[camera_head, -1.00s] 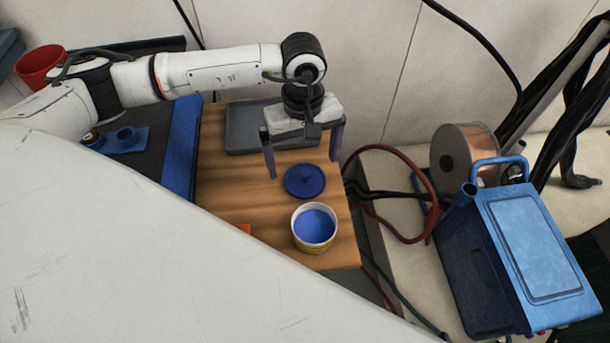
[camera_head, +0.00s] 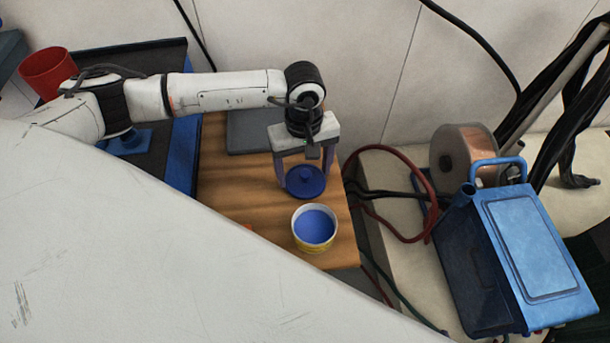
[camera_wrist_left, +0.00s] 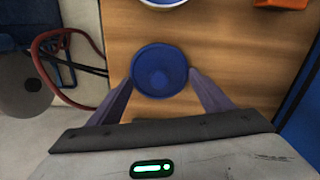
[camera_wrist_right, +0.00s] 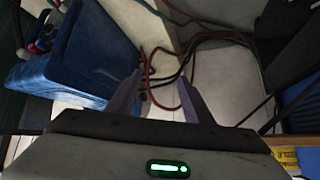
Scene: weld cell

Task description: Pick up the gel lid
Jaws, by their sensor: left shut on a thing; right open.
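I cannot tell whether the lid touches the wood. The open gel pot (camera_head: 314,226), white-rimmed with a yellow band and blue inside, stands just in front of the lid. My right gripper (camera_wrist_right: 158,82) is open and empty in the right wrist view.
A grey tray (camera_head: 248,133) lies behind on the wooden table (camera_head: 235,195). A blue box (camera_head: 530,245), a copper wire spool (camera_head: 463,155) and red and black cables stand to the right. A red cup (camera_head: 48,70) is at far left. An orange item (camera_wrist_left: 283,3) lies near the pot.

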